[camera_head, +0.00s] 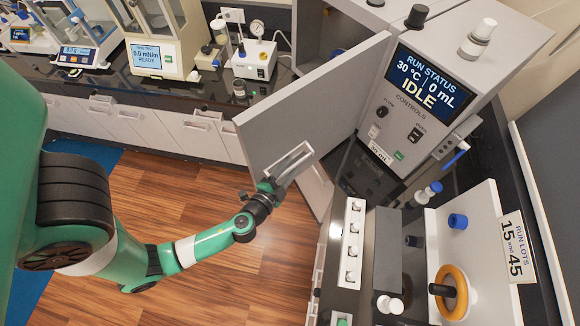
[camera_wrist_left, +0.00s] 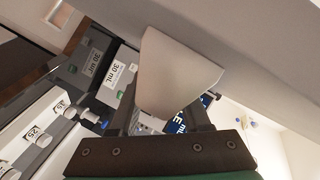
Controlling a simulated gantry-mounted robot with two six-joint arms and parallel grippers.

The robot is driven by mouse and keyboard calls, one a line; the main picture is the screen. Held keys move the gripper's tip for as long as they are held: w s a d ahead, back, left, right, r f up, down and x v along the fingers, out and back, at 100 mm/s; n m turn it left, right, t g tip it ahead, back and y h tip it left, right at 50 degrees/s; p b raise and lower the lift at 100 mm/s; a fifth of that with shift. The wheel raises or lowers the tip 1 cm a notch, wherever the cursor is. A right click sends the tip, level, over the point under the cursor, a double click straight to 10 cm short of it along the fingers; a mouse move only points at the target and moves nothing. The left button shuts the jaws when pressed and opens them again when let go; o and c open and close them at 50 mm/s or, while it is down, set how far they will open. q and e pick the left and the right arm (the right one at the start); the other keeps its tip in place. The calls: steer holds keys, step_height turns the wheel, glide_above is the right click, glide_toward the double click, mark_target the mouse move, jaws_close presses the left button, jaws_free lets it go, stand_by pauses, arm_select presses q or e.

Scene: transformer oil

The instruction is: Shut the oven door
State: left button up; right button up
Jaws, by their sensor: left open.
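The oven door (camera_head: 310,105) is a large grey panel standing wide open, swung out to the left of the instrument cabinet in the head view. A pale bar handle (camera_head: 293,160) is on its lower outer face. My left gripper (camera_head: 272,184) is at this handle, with its jaws open; I cannot tell whether they touch it. In the left wrist view a pale block (camera_wrist_left: 178,72) is close in front of the dark gripper mount (camera_wrist_left: 160,152), and a wide grey surface (camera_wrist_left: 215,35) crosses behind it. The oven interior is mostly hidden by the door. My right gripper is not in view.
The control cabinet (camera_head: 440,75) with an "IDLE" screen stands right of the door. A white vial rack (camera_head: 350,245) and a tape roll (camera_head: 452,292) are at the lower right. Bench instruments (camera_head: 150,58) stand at the back left. Open floor (camera_head: 190,185) is below the door.

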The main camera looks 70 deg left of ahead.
arm_select(q)
jaws_close()
stand_by(1.3)
